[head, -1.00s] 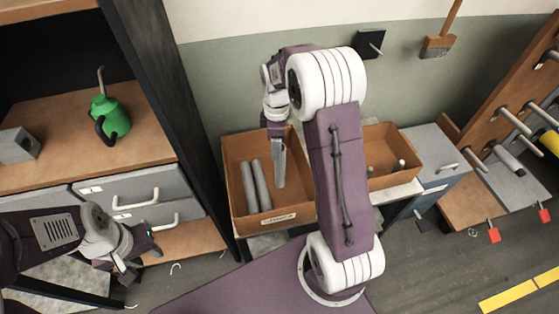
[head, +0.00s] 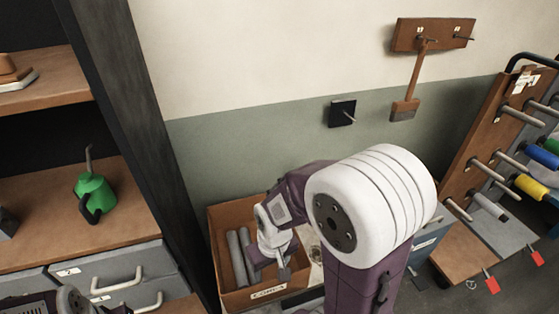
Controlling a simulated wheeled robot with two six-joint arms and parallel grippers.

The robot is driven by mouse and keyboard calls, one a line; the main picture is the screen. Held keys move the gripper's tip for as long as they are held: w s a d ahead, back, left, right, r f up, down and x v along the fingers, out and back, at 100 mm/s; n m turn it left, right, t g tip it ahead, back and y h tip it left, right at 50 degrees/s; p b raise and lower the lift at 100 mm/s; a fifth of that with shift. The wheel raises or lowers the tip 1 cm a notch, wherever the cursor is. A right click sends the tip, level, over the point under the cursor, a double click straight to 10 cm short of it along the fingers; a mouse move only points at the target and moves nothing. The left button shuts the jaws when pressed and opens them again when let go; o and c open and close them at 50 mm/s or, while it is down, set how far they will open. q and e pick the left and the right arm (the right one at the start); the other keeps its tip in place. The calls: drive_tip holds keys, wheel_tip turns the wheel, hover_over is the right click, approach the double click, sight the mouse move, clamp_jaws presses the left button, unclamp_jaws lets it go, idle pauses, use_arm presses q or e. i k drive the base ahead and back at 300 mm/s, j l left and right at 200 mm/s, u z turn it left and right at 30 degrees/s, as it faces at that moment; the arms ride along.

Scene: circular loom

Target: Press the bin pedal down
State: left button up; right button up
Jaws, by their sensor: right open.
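A blue-grey bin-like box (head: 428,243) stands low right of centre, partly hidden behind my right arm. A small dark piece by its foot may be the pedal, but I cannot tell whether it is, or whether it is pressed. My right gripper (head: 270,268) hangs over the open brown box (head: 218,262), left of the blue-grey box and well apart from it. It is open, and I see nothing held in it. Only part of my left arm shows at the bottom left edge; its gripper (head: 112,309) is mostly cut off.
Grey rolls (head: 237,258) stand in the brown box. A shelf with a green can (head: 94,195) and grey drawers (head: 110,272) is at left. A brush (head: 405,108) hangs on the wall. A rack with coloured spools (head: 530,186) stands at right.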

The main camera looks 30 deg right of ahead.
sight(419, 282)
drive_tip(key=z, duration=2.4)
